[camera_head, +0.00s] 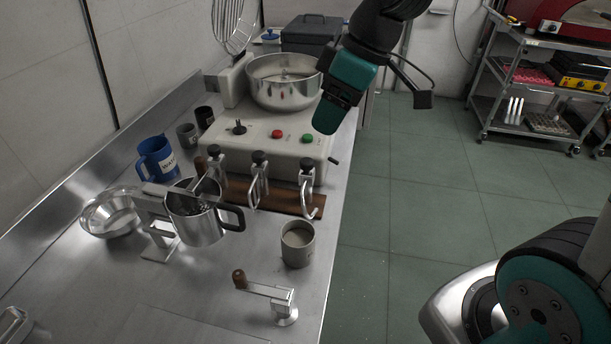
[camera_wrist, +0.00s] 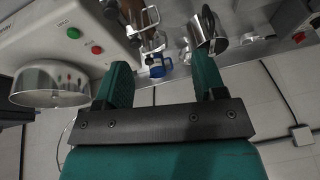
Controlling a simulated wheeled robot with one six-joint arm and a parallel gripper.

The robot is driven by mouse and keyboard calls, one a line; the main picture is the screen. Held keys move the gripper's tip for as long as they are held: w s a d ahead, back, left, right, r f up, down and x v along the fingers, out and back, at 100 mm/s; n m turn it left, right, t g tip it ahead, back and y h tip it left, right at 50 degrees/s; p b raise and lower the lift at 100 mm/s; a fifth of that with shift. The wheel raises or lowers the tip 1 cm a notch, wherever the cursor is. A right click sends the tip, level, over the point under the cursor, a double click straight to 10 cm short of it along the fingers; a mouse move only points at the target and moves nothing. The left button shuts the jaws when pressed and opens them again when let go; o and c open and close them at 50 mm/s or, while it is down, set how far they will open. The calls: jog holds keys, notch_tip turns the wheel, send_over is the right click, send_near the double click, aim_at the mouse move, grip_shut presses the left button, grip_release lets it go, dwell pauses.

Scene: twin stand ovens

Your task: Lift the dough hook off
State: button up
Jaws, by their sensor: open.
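Several metal attachments with dark knobs stand in a row on a wooden board (camera_head: 278,197) at the front of the mixer. The one at the right end has a curved, C-shaped rod and looks like the dough hook (camera_head: 308,198). In the wrist view the attachments show at the top, but I cannot tell for sure which is the hook. My teal gripper (camera_head: 333,113) is in the air near the mixer's right edge, above and behind the row. Its two fingers (camera_wrist: 162,82) are apart, with nothing held between them.
The cream mixer (camera_head: 265,150) carries a steel bowl (camera_head: 285,88). A blue mug (camera_head: 157,158), steel pitcher (camera_head: 196,222), grey cup (camera_head: 298,246) and crank handle (camera_head: 268,293) stand on the steel counter (camera_head: 110,285). A wire whisk (camera_head: 232,25) is behind. Open floor lies right.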

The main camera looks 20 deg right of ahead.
jog(key=w+d+f+n, duration=0.1)
jog(key=w+d+f, duration=0.2)
jog(key=w+d, duration=0.25)
jog(key=shift+t, duration=0.3)
jog(key=x, duration=0.7)
jog(key=w+x, duration=0.1)
jog(key=x, duration=0.2)
jog(key=shift+a+f, duration=0.15)
jog(key=shift+a, duration=0.05)
jog(key=shift+p+x, duration=0.75)
jog(key=shift+x, duration=2.15)
jog(key=shift+d, duration=0.1)
jog(key=c, duration=1.1)
notch_tip(320, 180, up, 19)
notch_tip(320, 180, up, 6)
jog(key=p, duration=0.4)
send_over(308, 160)
